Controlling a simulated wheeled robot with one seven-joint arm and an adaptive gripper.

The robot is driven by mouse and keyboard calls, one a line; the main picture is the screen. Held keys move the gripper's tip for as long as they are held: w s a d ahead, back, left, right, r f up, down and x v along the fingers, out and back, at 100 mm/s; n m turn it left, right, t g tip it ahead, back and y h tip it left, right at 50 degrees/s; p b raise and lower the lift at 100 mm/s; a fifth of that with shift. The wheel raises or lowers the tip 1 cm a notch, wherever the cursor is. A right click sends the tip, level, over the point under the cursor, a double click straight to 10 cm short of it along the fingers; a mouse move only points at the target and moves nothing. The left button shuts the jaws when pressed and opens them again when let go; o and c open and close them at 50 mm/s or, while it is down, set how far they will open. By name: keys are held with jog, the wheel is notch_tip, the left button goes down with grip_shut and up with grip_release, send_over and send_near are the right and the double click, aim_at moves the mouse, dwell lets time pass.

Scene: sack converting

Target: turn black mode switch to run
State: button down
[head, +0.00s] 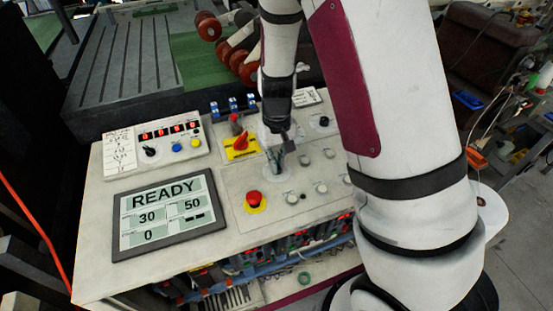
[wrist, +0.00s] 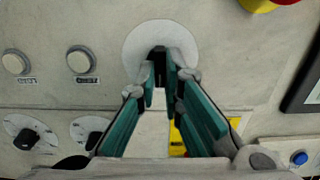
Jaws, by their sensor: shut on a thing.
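The black mode switch (wrist: 158,54) stands on a round pale plate (wrist: 182,34) at the top middle of the wrist view. My gripper (wrist: 160,78) reaches it from below in that view. Its teal-padded fingers close on the sides of the switch. The fingers hide part of the switch, and I cannot read its position or any label around it. In the head view my gripper (head: 277,160) points down onto the sloped panel, and the switch is mostly hidden by it.
A red emergency button (head: 254,199) and a red handle on a yellow plate (head: 241,146) stand close left of my gripper. Several white buttons (head: 321,188) lie to the right. A screen (head: 166,212) reads READY. Blue toggles (head: 233,104) are behind.

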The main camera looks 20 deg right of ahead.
jog(key=shift+m, duration=0.4)
jog(key=m+p, duration=0.1)
jog(key=m, duration=0.2)
jog(key=shift+d+r+m, duration=0.1)
jog(key=shift+m, duration=0.2)
jog(key=shift+m+p, duration=0.6)
jog(key=shift+m, duration=1.6)
jog(key=shift+d, duration=0.1)
jog(key=c, duration=1.7)
grip_release()
notch_tip(320, 180, up, 12)
jog(key=shift+f, duration=0.1)
